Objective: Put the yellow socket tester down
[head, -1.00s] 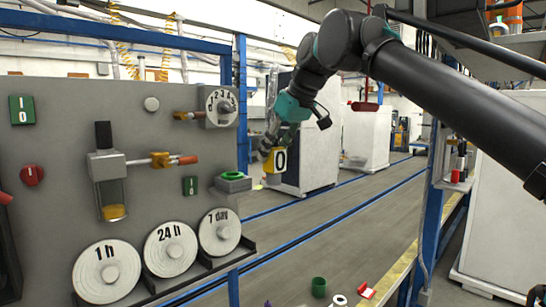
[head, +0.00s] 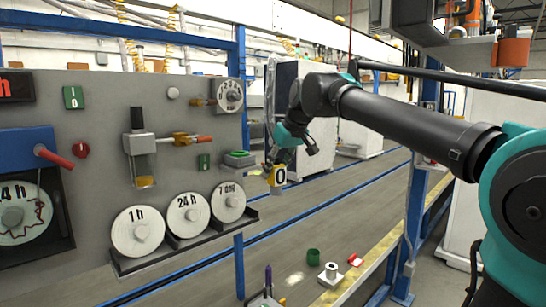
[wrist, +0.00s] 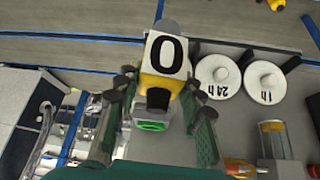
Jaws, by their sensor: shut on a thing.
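The yellow socket tester (head: 278,175), with a white face marked "0", is held in my gripper (head: 272,163) in the air, just right of the grey panel in the head view. In the wrist view the tester (wrist: 166,56) sits between the two fingers of my gripper (wrist: 160,98), which are shut on it. Its face with the black "0" points at the camera. A dark opening shows in its yellow body. No surface is seen touching its underside.
The grey floor strip behind is clear.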

